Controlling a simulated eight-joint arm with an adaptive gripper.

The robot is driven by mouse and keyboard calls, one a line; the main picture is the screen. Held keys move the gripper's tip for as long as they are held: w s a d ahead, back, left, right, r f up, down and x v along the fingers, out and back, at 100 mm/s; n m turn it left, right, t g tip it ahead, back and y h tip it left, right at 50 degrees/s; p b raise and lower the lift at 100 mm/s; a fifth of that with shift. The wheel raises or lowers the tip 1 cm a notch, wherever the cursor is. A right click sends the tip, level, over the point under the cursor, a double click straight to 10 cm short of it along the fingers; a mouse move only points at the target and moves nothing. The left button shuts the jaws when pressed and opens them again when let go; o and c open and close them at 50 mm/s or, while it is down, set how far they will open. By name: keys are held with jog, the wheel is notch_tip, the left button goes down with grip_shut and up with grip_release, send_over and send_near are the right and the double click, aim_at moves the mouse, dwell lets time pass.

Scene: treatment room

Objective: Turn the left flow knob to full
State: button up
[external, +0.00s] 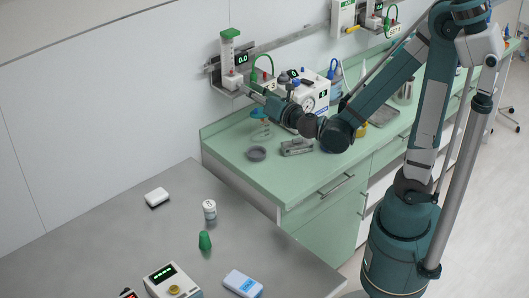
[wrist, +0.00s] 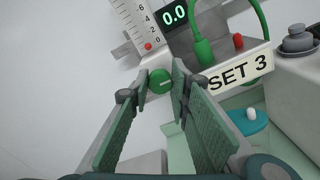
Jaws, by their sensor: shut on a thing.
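The left flow knob (wrist: 160,81) is a round green knob with a pale mark on its face, at the foot of a clear flow tube. My gripper (wrist: 161,84) has its two green-padded fingers on either side of the knob and is shut on it. The flow tube (wrist: 140,20) has a printed scale, and a red ball (wrist: 148,46) sits at its bottom. The green display (wrist: 174,13) beside it reads 0.0. In the external view, my gripper (external: 254,92) reaches the left flowmeter (external: 229,48) on the wall rail; the knob is too small to make out there.
A SET 3 label (wrist: 238,69) and a green hose (wrist: 205,45) are just right of the knob. A white device with a gauge (external: 308,98) stands behind my wrist on the green counter (external: 230,150).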

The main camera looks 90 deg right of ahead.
jog(key=o, duration=0.9)
jog(key=shift+v, duration=6.05)
jog(key=a+f+m+g+y, duration=0.3)
jog(key=a+f+m+y, duration=0.15)
jog(key=m, duration=0.55)
jog(key=s+a+f+m+g+y, duration=0.1)
jog(key=s+a+m+y, duration=0.1)
jog(key=a, duration=0.5)
jog(key=s+a+f+m+g+y, duration=0.1)
jog(key=s+a+m+y, duration=0.2)
jog(key=a+m, duration=0.2)
jog(key=s+a+m+y, duration=0.2)
jog(key=a+m+y, duration=0.1)
jog(key=a, duration=0.5)
jog(key=shift+s+a+f+m+g, duration=0.2)
jog(key=shift+a+f+m+g, duration=0.2)
jog(key=shift+m, duration=0.2)
jog(key=shift+d, duration=0.1)
